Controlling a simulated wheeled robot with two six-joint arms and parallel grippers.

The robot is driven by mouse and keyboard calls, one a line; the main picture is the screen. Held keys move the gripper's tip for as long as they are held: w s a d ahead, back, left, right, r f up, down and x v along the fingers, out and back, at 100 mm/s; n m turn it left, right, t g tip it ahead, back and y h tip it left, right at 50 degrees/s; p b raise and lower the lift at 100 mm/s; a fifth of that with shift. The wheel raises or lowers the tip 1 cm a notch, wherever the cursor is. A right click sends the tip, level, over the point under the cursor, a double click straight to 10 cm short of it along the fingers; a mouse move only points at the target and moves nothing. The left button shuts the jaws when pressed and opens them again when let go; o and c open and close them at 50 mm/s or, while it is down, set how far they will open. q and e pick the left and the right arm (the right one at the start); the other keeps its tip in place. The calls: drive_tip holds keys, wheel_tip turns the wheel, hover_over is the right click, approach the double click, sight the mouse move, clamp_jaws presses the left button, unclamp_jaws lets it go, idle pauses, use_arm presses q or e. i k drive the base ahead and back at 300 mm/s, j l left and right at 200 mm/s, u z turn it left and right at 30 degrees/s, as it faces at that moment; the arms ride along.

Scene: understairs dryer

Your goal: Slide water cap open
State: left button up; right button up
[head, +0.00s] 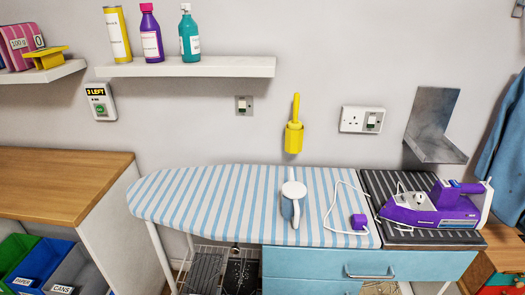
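A purple and white iron (438,208) rests on the dark striped rest pad (378,184) at the right end of the ironing board. Its narrow end points left and its pale heel is at the right. A small white part (418,199) with dark marks shows on its upper side. I cannot tell whether this is the water cap, or whether any cap is open or shut. Neither of my grippers is in view.
The blue-striped ironing board (225,200) is mostly bare. A white round-topped object (293,190) stands on it, with a purple plug (358,222) and white cord nearby. A grey metal bracket (432,125) is on the wall behind the iron. A blue cloth (505,150) hangs at right.

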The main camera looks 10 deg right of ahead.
sight(402, 199)
drive_tip(key=z, duration=1.6)
